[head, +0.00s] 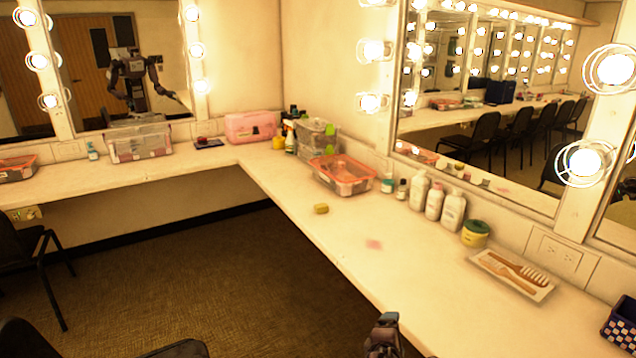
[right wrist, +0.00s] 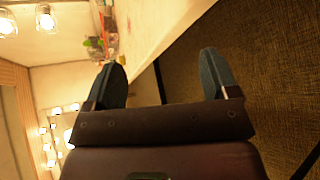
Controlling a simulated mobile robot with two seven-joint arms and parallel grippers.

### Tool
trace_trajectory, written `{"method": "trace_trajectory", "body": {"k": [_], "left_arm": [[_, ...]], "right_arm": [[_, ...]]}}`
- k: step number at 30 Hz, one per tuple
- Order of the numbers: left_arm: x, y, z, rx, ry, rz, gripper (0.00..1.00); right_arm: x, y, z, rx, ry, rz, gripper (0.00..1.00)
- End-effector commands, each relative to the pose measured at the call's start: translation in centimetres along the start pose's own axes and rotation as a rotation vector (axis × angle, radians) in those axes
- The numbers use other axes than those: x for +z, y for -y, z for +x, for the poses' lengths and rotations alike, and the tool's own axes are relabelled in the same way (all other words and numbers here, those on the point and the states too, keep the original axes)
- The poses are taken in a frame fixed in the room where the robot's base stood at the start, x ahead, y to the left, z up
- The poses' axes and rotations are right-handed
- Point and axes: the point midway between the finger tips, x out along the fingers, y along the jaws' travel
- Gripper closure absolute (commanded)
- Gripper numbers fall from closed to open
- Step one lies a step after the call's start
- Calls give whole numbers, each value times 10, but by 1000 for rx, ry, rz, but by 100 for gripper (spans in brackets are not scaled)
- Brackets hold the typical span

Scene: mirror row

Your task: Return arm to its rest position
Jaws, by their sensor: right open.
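My right gripper (head: 384,330) shows at the bottom of the head view, in front of the counter's near edge. In the right wrist view its two blue-grey fingers (right wrist: 162,80) stand wide apart with nothing between them. Behind them are the counter edge and the brown carpet. My left gripper does not show directly in the head view. A small reflection of my body (head: 133,80) stands in the far left mirror, too small to read its grippers.
The white counter (head: 300,205) turns a corner. On it are a yellow sponge (head: 321,209), an orange-rimmed bin (head: 342,174), white bottles (head: 434,200), a yellow jar (head: 475,234) and a comb tray (head: 512,273). Black chairs (head: 40,262) stand at left. The carpet (head: 190,285) is mostly clear.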

Motion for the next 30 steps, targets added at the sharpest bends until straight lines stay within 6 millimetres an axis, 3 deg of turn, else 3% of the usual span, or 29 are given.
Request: {"method": "trace_trajectory", "body": {"k": [8, 15, 20, 24, 30], "left_arm": [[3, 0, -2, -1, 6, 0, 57], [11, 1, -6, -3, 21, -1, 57], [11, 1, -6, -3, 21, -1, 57], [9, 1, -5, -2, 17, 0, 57], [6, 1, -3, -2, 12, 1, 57]], "right_arm": [[12, 27, -40, -123, -337, 814, 20], [64, 63, -94, -244, -477, 1387, 20], [105, 98, -130, -298, -469, 1572, 20], [138, 139, -158, -346, -394, 1611, 20], [163, 195, -186, -410, -285, 1590, 20]]}}
